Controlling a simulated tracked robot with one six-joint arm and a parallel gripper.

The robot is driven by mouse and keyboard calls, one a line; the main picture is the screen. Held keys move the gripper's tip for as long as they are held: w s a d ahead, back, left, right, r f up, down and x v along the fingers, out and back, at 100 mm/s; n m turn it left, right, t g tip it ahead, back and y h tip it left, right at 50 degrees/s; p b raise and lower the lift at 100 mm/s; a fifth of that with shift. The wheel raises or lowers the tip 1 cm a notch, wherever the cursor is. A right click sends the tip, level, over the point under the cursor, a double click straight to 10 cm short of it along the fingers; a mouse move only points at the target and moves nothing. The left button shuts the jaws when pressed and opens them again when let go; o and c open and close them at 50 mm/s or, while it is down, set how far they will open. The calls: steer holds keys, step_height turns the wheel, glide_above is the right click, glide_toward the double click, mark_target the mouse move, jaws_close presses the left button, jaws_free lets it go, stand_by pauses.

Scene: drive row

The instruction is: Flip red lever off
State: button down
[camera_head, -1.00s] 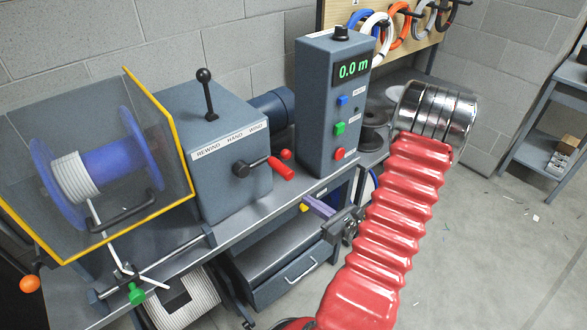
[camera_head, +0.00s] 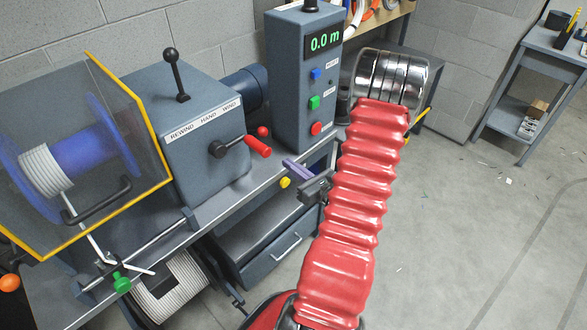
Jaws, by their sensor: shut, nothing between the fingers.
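A short shaft with a red ball (camera_head: 263,131) and a red grip (camera_head: 257,146) sticks out from a dark hub on the right face of the grey REWIND HAND WIND box (camera_head: 195,140). I cannot tell which of the two is the red lever. My gripper (camera_head: 288,164), dark grey with purple fingers, shows left of my red arm, to the right of and lower in the picture than the red grip. It is shut and empty, with a visible gap to the grip. Part of the wrist is hidden behind my arm.
A black-knobbed lever (camera_head: 176,72) stands on the box. The control post (camera_head: 303,80) reads 0.0 m and has blue, green and red buttons. A guarded blue spool (camera_head: 75,150) is at left. A drawer (camera_head: 270,240) is below the bench. Floor at right is mostly clear.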

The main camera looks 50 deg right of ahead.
steer(key=x, duration=0.7)
steer(key=shift+w+d+r, duration=0.2)
steer(key=shift+w+r, duration=0.45)
steer(key=shift+w, duration=0.1)
steer(key=shift+w+d+r, duration=0.2)
steer(key=shift+w+r, duration=0.45)
steer(key=shift+w, duration=0.05)
steer(key=shift+a, duration=0.1)
steer(key=shift+s, duration=0.1)
steer(key=shift+d+r, duration=0.1)
steer(key=shift+d, duration=0.15)
